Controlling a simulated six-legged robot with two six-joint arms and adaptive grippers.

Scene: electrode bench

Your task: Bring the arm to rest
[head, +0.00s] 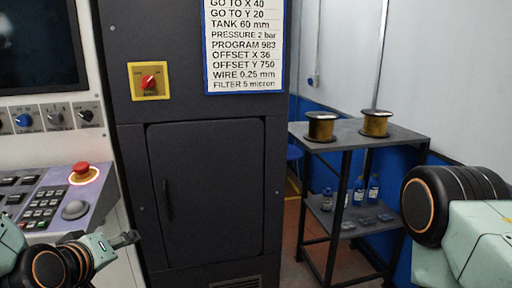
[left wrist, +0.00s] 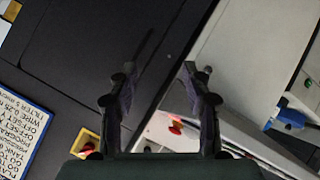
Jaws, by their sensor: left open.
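My left gripper (head: 128,239) is at the lower left of the head view, in front of the dark cabinet and just right of the control panel. In the left wrist view its two fingers (left wrist: 160,78) stand apart with nothing between them. It is open and empty, and I see no contact with the cabinet or panel. My right arm shows at the right edge of the head view as a black joint and pale green links. Its gripper is outside the picture.
A control panel (head: 40,205) with a red stop button (head: 81,172) is at the left. A dark cabinet (head: 207,190) carries a red switch (head: 149,82). A shelf cart (head: 350,137) at the right holds two wire spools and several bottles. Floor shows around the cart.

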